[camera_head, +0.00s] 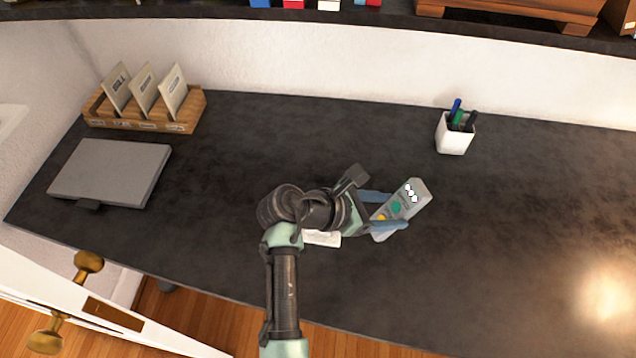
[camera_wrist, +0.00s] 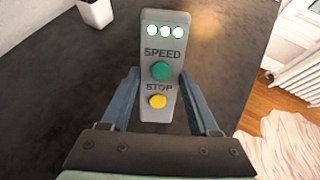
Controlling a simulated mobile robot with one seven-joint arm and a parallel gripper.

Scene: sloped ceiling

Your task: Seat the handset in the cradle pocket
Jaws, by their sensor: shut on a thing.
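The handset (camera_head: 412,196) is a grey slab with white lights, a green button and a yellow button. It lies tilted to the upper right in the head view. My gripper (camera_head: 396,209) is shut on its sides, with one blue finger along each edge. In the wrist view the handset (camera_wrist: 160,48) stands between the fingers of my gripper (camera_wrist: 158,76), with SPEED and STOP lettering facing the camera. Whether it touches the desk I cannot tell. A white piece (camera_head: 322,239) shows partly under my arm; I cannot tell if it is the cradle. No pocket is clearly visible.
The dark desk (camera_head: 520,230) is clear to the right. A white pen cup (camera_head: 453,136) stands at the back right. A wooden card rack (camera_head: 146,122) and a flat grey case (camera_head: 110,172) lie at the left. A shelf (camera_head: 380,18) runs above.

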